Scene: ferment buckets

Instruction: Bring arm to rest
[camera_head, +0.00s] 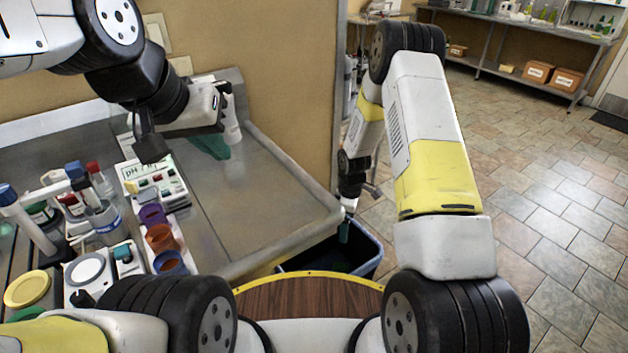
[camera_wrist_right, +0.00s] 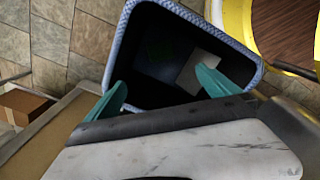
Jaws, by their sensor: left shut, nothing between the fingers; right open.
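My left gripper (camera_head: 222,153) hangs over the metal worktop at the upper left of the head view. Its teal fingers are shut with nothing seen between them. My right gripper (camera_head: 344,231) is low beside the worktop's right end, over a dark bin with a blue rim (camera_head: 377,253). In the right wrist view its two teal fingers (camera_wrist_right: 163,91) are apart, with the bin (camera_wrist_right: 122,48) beneath them. A pale flat piece (camera_wrist_right: 198,70) shows inside the bin. The gap between the fingers is empty.
The worktop (camera_head: 255,205) is bare at its right. At its left stand a pH box (camera_head: 150,178), purple and orange cups (camera_head: 160,238), a small scale (camera_head: 88,270) and a yellow lid (camera_head: 27,289). A tan wall stands behind. Tiled floor at right is open.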

